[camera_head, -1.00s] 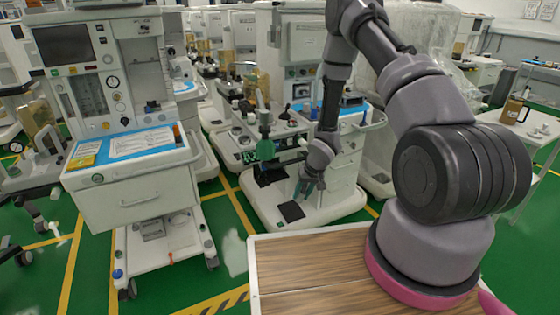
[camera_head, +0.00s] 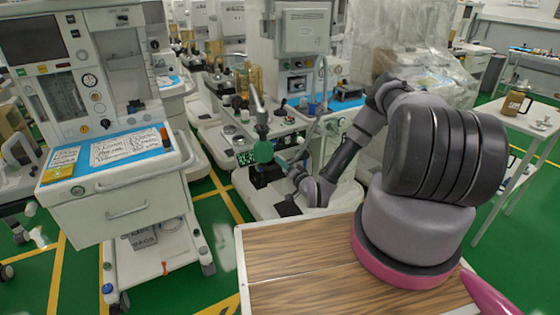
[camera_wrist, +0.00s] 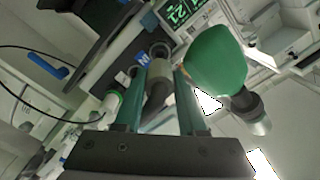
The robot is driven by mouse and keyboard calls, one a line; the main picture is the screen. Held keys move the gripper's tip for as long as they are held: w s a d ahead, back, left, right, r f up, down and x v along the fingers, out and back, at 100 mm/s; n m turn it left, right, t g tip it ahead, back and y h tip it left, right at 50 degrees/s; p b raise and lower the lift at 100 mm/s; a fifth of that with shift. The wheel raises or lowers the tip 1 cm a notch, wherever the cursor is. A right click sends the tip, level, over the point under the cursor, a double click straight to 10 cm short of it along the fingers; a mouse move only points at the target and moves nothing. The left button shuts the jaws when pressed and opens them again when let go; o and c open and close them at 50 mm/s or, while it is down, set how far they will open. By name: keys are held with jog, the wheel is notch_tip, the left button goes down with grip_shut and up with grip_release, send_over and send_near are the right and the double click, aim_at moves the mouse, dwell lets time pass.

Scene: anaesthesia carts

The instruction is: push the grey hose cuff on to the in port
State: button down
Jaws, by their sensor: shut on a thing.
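In the wrist view my gripper (camera_wrist: 164,72) has its two green fingers shut on the grey hose cuff (camera_wrist: 157,88). The cuff shows as a dark, tapering piece between the fingers. Just beyond its far end is a round, metal-rimmed port (camera_wrist: 159,50), beside a blue label (camera_wrist: 143,57) with white lettering; this looks like the in port. I cannot tell whether cuff and port touch.
A lit green display (camera_wrist: 180,12) is above. A white fitting with a green ring (camera_wrist: 112,101) is at left. Another cart (camera_head: 120,205) stands at left.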

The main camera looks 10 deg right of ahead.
jog(key=shift+w, duration=0.1)
jog(key=shift+d, duration=0.15)
jog(key=shift+x, duration=2.9)
jog(key=shift+x, duration=1.35)
jog(key=shift+c, duration=2)
grip_release()
jog(key=shift+r, duration=0.1)
